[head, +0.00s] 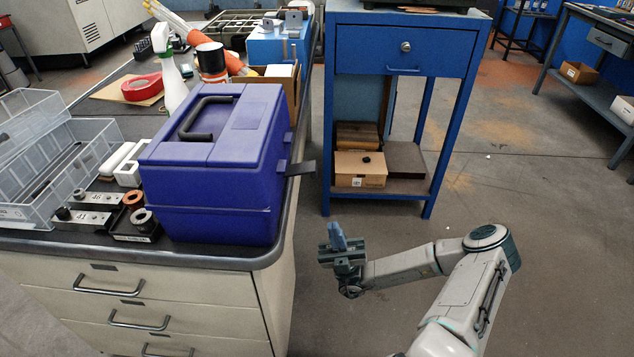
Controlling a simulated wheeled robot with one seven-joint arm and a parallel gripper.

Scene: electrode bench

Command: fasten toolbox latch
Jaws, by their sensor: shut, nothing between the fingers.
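The blue-purple toolbox (225,165) stands at the front right corner of the bench. Its lid is down and its dark handle (205,118) lies on top. A dark latch flap (300,169) sticks out from the toolbox's right side, past the bench edge, and looks swung open. My gripper (335,232) is to the right of the bench and lower than the latch, apart from it. Its fingers are together, pointing up, with nothing seen between them.
A clear plastic case (40,150) with its lid open and several small metal parts lie left of the toolbox. A spray bottle (170,75) and red tape (142,87) stand behind. A blue cabinet (400,60) stands back right. The floor right of my arm is clear.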

